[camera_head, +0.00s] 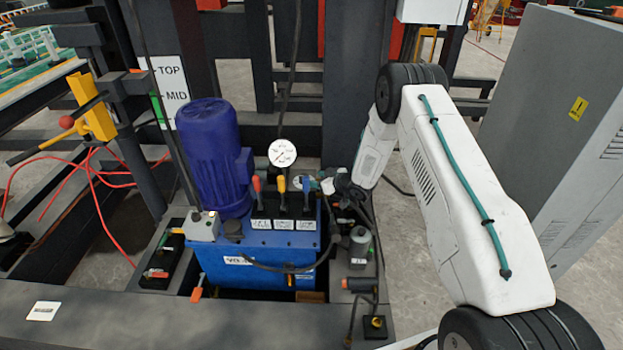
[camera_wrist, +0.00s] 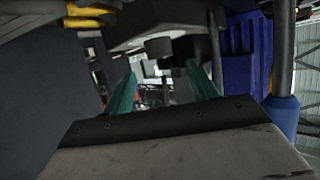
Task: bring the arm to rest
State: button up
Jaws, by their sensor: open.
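My white arm with black joints reaches in from the lower right in the head view, its forearm bent down beside the blue hydraulic unit. My gripper (camera_head: 333,185) is at the right of the lever bank, small and partly hidden among dark parts and hoses. In the wrist view my gripper (camera_wrist: 165,90) shows two green fingers standing well apart, with nothing held between them. The blue hydraulic unit (camera_head: 246,275) carries a purple-blue motor (camera_head: 213,150), a round gauge (camera_head: 282,153) and three levers with red, yellow and blue handles (camera_head: 282,186).
A grey cabinet (camera_head: 560,130) stands close to my arm on the right. Dark steel posts (camera_head: 356,75) rise behind the unit. A dark beam (camera_head: 150,315) crosses the front. Red hoses (camera_head: 90,180) and a yellow bracket (camera_head: 92,110) are at left. Grey floor shows between arm and cabinet.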

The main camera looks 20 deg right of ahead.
jog(key=shift+s, duration=0.1)
dwell(0.3)
jog(key=d+r+m+h, duration=0.1)
jog(key=d+r+h, duration=0.1)
jog(key=r, duration=0.6)
jog(key=d+r+h, duration=0.2)
jog(key=r, duration=0.6)
jog(key=s+d+r+m+g+h, duration=0.2)
jog(key=s+r+m+g+h, duration=0.25)
jog(key=s+r, duration=1.6)
jog(key=s+a+r+g, duration=0.2)
jog(key=s, duration=1)
jog(key=s+a+r+g+y, duration=0.1)
jog(key=s+a+r+g, duration=0.1)
jog(key=s, duration=0.9)
jog(key=s+a+r+g, duration=0.1)
jog(key=s+a+g, duration=0.1)
jog(key=s, duration=1)
jog(key=shift+s+a+r+m, duration=0.25)
jog(key=shift+s+r+m, duration=0.1)
jog(key=shift+r+m, duration=0.1)
